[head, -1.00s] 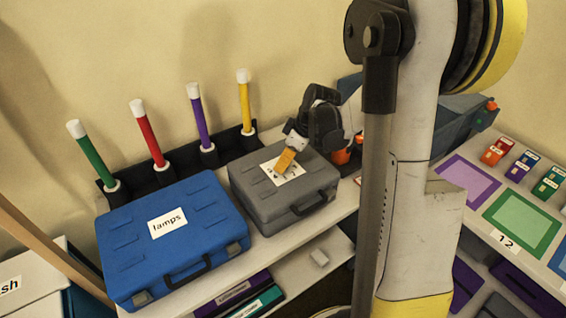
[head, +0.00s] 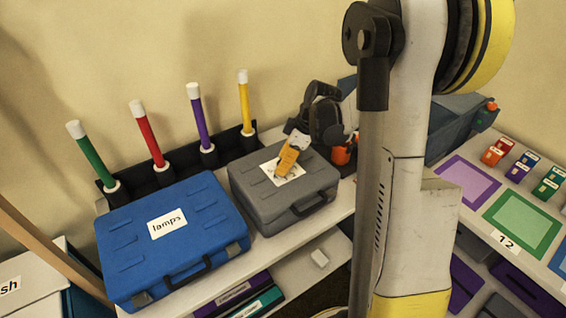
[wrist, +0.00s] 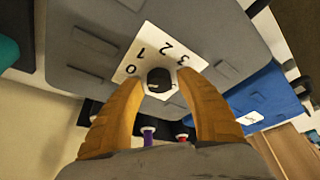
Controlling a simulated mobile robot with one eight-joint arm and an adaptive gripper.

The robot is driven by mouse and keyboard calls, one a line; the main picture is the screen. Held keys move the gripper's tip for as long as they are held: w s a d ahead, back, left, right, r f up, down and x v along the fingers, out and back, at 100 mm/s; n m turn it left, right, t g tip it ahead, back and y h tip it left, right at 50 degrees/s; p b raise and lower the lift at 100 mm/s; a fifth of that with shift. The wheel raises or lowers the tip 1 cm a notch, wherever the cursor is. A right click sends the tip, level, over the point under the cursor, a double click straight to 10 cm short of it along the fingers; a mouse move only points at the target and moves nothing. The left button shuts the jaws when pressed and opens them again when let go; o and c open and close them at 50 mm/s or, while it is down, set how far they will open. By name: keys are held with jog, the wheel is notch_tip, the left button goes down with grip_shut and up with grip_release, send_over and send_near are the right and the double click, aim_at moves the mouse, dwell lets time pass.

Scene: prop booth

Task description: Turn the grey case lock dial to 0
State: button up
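The grey case (head: 275,212) sits closed on the shelf, right of the blue case. Its lid carries a white plate (head: 268,168) with the digits 0, 1, 2 and 3, seen in the wrist view (wrist: 165,48). The round black dial (wrist: 158,79) stands on the plate. Its setting is too unclear to tell. My gripper (wrist: 158,82) is over the plate with its orange fingers apart, one on each side of the dial; small gaps seem to show beside it. In the head view my gripper (head: 287,170) hides the dial.
The blue case (head: 200,243), labelled lamps, stands close on the left. Behind stands a dark rack (head: 170,178) with green, red, purple and yellow tubes. An orange-red object (head: 341,155) is right of the grey case. Coloured mats (head: 520,222) lie on the right shelf.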

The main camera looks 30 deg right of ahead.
jog(key=shift+r, duration=0.1)
jog(key=v, duration=1.2)
jog(key=s+a+r+m+t+h, duration=0.1)
jog(key=s+a+m+t, duration=0.1)
jog(key=s+a+m, duration=0.2)
jog(key=s+a+r+m+t+h, duration=0.1)
jog(key=s+a+m, duration=0.4)
jog(key=s+a, duration=0.5)
jog(key=a+t+h, duration=0.1)
jog(key=a, duration=0.3)
jog(key=shift+s+a+r+m, duration=0.3)
jog(key=shift+s+a, duration=0.05)
jog(key=shift+a, duration=0.05)
